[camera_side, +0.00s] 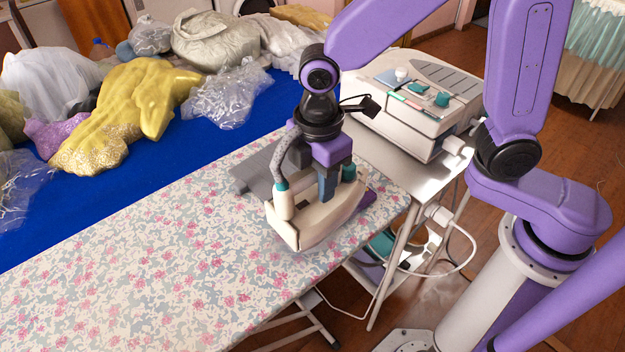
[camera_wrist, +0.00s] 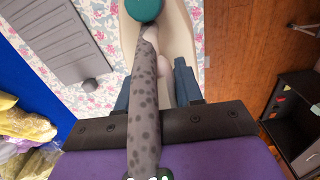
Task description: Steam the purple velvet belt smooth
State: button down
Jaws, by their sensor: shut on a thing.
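My gripper (camera_side: 327,188) is shut on the handle of a cream steam iron (camera_side: 318,226), above the flowered ironing board (camera_side: 150,270). In the wrist view my gripper (camera_wrist: 155,88) has a dark finger on each side of the iron (camera_wrist: 180,35). A spotted grey hose (camera_wrist: 144,100) runs across that view and hides part of the handle. A small dark purple patch (camera_side: 368,200), perhaps the velvet belt, shows just right of the iron on the board. The rest of it is hidden behind the iron. I cannot tell whether the soleplate touches it.
A grey ribbed rest plate (camera_side: 252,176) lies left of the iron, also in the wrist view (camera_wrist: 62,38). A steam station (camera_side: 415,118) stands on a white cart (camera_side: 385,165) behind. Bagged garments (camera_side: 140,100) lie on a blue surface (camera_side: 215,130). The board's near left is clear.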

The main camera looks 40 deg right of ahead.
jog(key=shift+d, duration=0.15)
jog(key=shift+d, duration=2.4)
jog(key=shift+d, duration=0.1)
jog(key=shift+d, duration=1.35)
jog(key=shift+r, duration=3.55)
